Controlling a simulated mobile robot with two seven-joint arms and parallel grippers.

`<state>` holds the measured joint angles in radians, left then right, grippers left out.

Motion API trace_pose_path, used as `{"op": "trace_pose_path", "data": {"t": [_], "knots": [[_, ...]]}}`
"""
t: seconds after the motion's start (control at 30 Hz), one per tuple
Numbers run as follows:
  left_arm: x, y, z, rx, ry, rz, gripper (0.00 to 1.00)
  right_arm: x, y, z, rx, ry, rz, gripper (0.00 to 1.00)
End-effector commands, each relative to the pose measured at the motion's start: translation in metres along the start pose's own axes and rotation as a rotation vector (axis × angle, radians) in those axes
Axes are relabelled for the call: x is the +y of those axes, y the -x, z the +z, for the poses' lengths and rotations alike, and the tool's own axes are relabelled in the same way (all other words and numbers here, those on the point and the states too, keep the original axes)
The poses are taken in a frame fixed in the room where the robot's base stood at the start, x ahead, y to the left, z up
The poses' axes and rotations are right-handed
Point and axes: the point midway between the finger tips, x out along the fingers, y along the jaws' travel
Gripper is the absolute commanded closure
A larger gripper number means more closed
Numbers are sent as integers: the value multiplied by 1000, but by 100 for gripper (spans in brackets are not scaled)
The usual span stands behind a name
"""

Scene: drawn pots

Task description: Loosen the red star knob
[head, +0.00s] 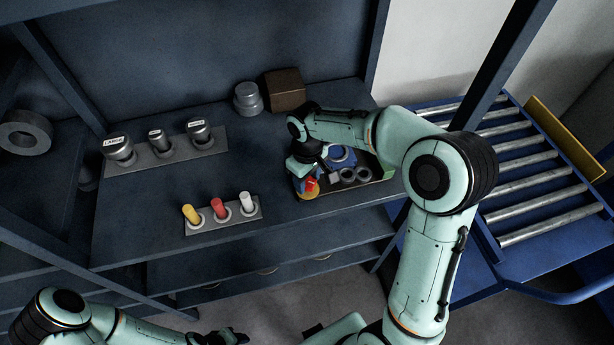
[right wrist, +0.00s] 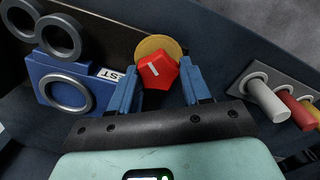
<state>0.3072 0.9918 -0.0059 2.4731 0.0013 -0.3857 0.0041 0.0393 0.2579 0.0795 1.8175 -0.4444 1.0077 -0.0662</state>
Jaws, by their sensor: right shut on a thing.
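The red star knob (right wrist: 157,70) has a white line on its face and sits in front of a round brass-coloured disc (right wrist: 151,44). In the head view the knob (head: 311,184) is partly hidden by my right gripper (head: 307,173). In the right wrist view the blue fingers of my right gripper (right wrist: 162,66) stand on either side of the knob, and the gripper is shut on it. My left gripper (head: 226,338) is low in the head view, far from the knob, and its jaws are too dark to read.
Beside the knob are a blue block with a grey ring (right wrist: 62,85) and grey rings (right wrist: 58,36). A plate with yellow, red and white pegs (head: 256,214) lies left of it in the head view. A brown box (head: 285,90) stands behind. A roller conveyor (head: 540,190) is right.

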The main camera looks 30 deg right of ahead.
Motion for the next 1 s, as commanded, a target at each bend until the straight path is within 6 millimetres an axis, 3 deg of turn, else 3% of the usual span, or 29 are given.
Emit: {"op": "trace_pose_path", "data": {"t": [0.5,1.0], "knots": [[5,8,-6,8,-3,3,57,0,2,0,2,437,1,83],[7,11,-8,11,-4,4,57,1,1,0,3,604,2,83]]}}
